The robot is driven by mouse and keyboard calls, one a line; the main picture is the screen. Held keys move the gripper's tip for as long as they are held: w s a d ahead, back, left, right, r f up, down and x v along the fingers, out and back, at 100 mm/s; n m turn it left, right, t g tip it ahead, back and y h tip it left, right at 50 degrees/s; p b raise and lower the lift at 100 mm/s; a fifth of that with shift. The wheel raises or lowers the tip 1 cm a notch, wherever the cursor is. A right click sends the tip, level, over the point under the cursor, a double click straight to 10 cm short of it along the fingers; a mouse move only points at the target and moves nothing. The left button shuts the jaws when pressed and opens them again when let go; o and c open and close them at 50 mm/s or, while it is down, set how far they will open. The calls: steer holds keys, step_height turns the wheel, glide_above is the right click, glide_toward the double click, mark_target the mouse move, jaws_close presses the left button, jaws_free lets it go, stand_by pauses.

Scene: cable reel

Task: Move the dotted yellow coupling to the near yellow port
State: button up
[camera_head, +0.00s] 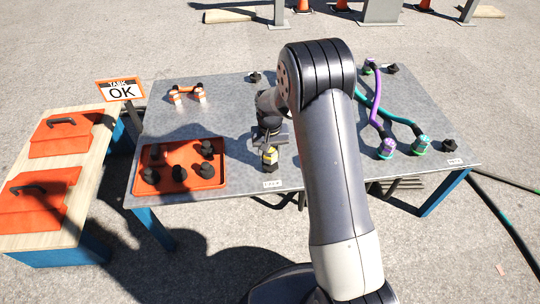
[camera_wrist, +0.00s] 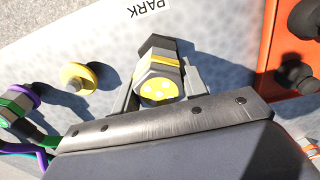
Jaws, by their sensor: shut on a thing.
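The dotted yellow coupling (camera_wrist: 158,88) has a grey and black body and a yellow face with pale dots. My gripper (camera_wrist: 160,98) is shut on it, with a finger on either side. In the head view the coupling (camera_head: 270,156) shows below my gripper (camera_head: 271,141), close to the table's front edge. Whether it touches the table is hard to tell. A yellow round fitting with a knob (camera_wrist: 77,77) stands to its left in the wrist view. It may be a yellow port. In the head view my arm hides that part of the table.
An orange tray (camera_head: 180,188) with several black knobs lies left of my gripper. Purple (camera_head: 386,148) and green (camera_head: 420,145) couplings with hoses lie at the right. A PARK label (camera_wrist: 146,10) is near the coupling. An orange-handled item (camera_head: 187,93) stands behind the tray.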

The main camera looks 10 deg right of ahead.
step_height(320, 180, up, 8)
steer(key=shift+r+p, duration=0.2)
steer(key=shift+p, duration=0.95)
step_height(320, 180, up, 2)
steer(key=shift+r+p, duration=0.15)
steer(key=shift+p, duration=0.85)
steer(key=d+f, duration=0.2)
steer(key=d, duration=1.2)
steer(key=shift+f, duration=0.2)
steer(key=shift+b, duration=0.3)
steer(key=shift+f+b, duration=2.05)
steer(key=shift+f, duration=1.45)
steer(key=shift+f, duration=0.15)
